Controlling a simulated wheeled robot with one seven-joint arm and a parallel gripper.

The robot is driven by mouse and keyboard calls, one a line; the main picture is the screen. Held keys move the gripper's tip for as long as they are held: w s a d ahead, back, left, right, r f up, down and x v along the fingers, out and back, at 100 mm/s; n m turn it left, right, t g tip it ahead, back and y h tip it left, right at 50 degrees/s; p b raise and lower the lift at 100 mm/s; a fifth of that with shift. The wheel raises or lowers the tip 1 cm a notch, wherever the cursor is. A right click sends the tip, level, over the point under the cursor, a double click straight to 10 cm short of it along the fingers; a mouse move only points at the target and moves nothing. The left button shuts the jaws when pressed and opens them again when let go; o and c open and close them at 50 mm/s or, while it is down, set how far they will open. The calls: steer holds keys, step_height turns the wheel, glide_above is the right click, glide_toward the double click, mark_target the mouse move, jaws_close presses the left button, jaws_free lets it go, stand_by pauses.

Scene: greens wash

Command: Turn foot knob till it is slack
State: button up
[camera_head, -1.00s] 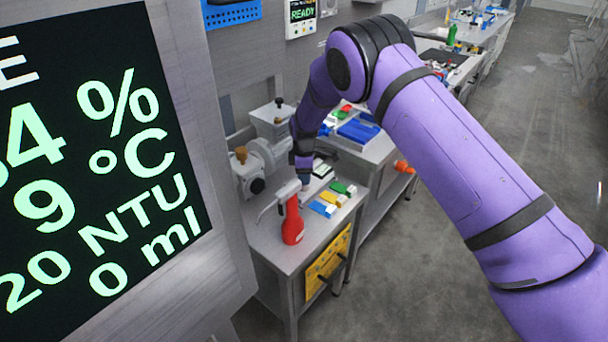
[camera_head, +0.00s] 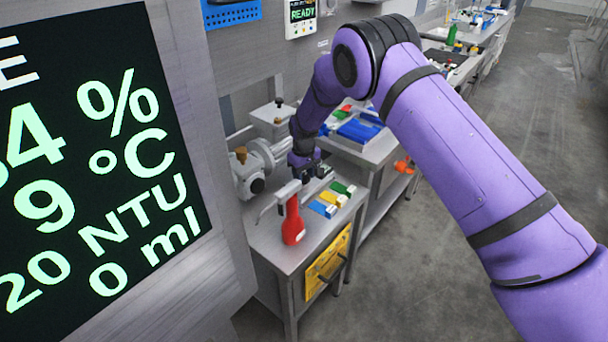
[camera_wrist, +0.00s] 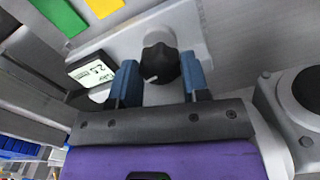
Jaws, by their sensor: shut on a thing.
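In the wrist view a black knob (camera_wrist: 159,62) with a pale pointer mark sits on a light grey fitting (camera_wrist: 185,22); I take it for the foot knob. The two blue fingers of my gripper (camera_wrist: 161,82) stand on either side of the knob and are shut on it. In the head view my gripper (camera_head: 306,168) is low over the steel bench (camera_head: 268,240), beside the grey machine (camera_head: 250,170). The knob is hidden there behind my wrist.
A small digital display (camera_wrist: 90,72) is left of the fingers. A yellow panel (camera_head: 327,262) hangs on the bench side.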

mark_target(304, 176)
steer(key=m, duration=1.4)
stand_by(0.4)
steer(key=o, duration=0.9)
steer(key=shift+r, duration=3.75)
